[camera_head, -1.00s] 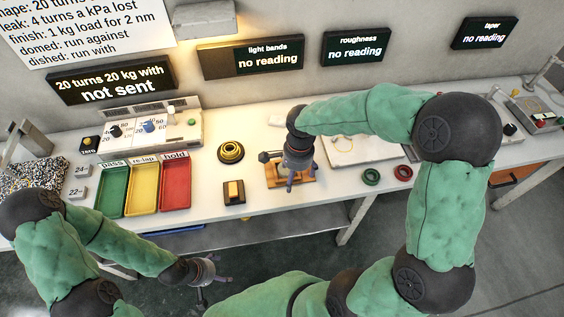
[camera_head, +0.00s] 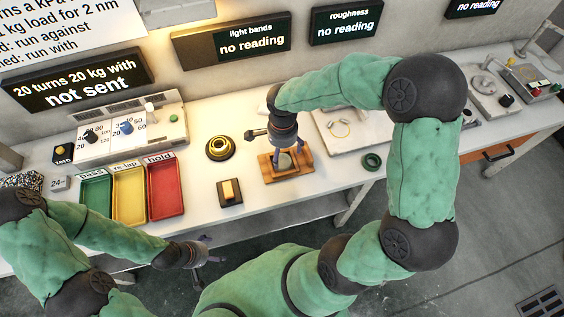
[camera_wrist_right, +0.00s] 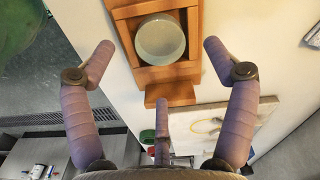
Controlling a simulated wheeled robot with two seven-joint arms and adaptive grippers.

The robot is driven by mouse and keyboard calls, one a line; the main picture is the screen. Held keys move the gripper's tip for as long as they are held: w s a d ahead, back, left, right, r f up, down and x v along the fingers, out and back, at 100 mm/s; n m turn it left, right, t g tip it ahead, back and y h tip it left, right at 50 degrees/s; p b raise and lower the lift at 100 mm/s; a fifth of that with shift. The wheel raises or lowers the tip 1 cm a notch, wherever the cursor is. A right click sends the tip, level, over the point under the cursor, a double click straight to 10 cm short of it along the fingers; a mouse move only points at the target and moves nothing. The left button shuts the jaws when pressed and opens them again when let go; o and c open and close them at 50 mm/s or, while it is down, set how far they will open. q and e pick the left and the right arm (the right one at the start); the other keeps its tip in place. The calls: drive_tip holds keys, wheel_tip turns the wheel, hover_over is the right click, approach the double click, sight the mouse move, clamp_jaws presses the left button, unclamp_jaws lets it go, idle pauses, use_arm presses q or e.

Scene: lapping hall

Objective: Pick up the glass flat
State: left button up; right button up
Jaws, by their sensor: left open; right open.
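The glass flat (camera_wrist_right: 160,40) is a round, pale grey-green disc in a square wooden holder (camera_wrist_right: 194,20) in the right wrist view. In the head view the wooden holder (camera_head: 306,162) stands on the bench, with the flat partly hidden by my right gripper (camera_head: 290,152). My right gripper (camera_wrist_right: 158,48) is open, its purple fingers spread on either side of the disc, with a third finger below it; they do not grip it. I cannot tell their height above it. My left gripper (camera_head: 203,254) is open and empty in front of the bench.
Left of the holder are a black-and-yellow round piece (camera_head: 220,147), a small block on a dark base (camera_head: 230,192) and the red tray (camera_head: 166,188). Bare bench surrounds the holder.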

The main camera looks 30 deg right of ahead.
sight(282, 161)
wheel_tip(282, 161, down, 5)
drive_tip(key=shift+f+b, duration=0.1)
drive_tip(key=shift+b, duration=0.9)
drive_tip(key=shift+c, duration=0.3)
drive_tip(key=shift+a, duration=0.1)
drive_tip(key=c, duration=1)
drive_tip(key=shift+s, duration=0.1)
drive_tip(key=shift+c, duration=0.7)
